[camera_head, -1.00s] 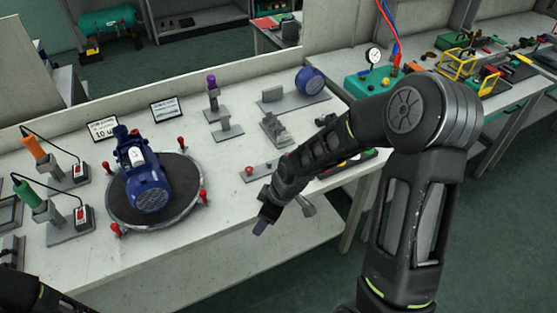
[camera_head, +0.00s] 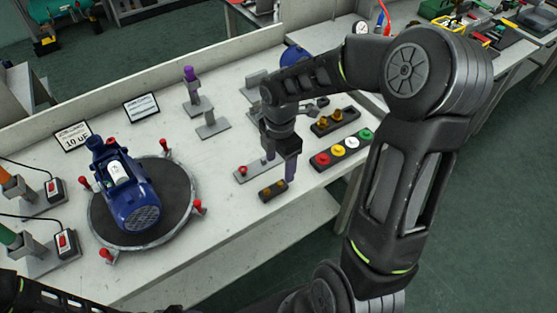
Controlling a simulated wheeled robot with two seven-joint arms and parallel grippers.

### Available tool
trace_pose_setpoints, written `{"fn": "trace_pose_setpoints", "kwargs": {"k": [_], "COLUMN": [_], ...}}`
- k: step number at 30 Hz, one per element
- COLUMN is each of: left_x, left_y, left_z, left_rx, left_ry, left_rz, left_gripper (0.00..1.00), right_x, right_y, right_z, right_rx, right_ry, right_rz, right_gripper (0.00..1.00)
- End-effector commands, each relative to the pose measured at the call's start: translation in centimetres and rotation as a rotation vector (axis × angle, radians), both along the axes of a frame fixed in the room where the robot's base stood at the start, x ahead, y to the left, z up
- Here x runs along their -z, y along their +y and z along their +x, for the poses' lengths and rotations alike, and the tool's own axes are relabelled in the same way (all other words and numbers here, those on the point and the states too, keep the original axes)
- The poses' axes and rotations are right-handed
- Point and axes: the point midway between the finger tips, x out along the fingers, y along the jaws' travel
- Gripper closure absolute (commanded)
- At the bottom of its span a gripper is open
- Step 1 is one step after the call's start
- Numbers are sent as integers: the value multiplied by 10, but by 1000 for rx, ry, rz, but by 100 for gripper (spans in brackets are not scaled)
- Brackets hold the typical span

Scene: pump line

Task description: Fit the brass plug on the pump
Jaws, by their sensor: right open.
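The blue pump (camera_head: 133,200) lies on a round dark turntable (camera_head: 178,192) with red knobs around its rim, at the left of the bench. Small brass-coloured pieces sit in a dark block (camera_head: 272,190) near the bench's front edge, and others in a second dark block (camera_head: 335,121) farther right. I cannot tell which piece is the brass plug. My right gripper (camera_head: 280,176) points down just above and behind the nearer block, open, with nothing seen between its fingers. Only part of my left arm shows at the bottom left; its gripper is out of view.
A black strip with red, yellow, white and green caps (camera_head: 342,149) lies right of my right gripper. A grey plate with a red knob (camera_head: 251,172) lies to its left. Grey stands (camera_head: 211,124) and two signs (camera_head: 141,106) are behind.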

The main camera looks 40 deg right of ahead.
Motion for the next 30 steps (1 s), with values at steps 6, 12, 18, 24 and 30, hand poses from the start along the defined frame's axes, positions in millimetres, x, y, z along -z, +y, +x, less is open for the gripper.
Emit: {"fn": "trace_pose_setpoints", "kwargs": {"k": [6,12,18,24,30], "left_x": [4,13,24,35,36], "left_y": [0,-1,-1,-2,-2], "left_z": [1,2,3,5,5], "left_rx": [0,1,2,4,4], "left_ry": [-2,-5,-9,-14,-16], "left_rz": [-1,-3,-6,-9,-11], "left_gripper": [46,46,46,46,46], "right_x": [6,17,31,45,50], "right_y": [0,0,0,0,0], "right_z": [0,0,0,0,0], "right_rx": [1,1,1,1,1], "right_ry": [0,0,-1,0,0], "right_rz": [1,1,1,1,1], "right_gripper": [35,35,35,35,35]}}
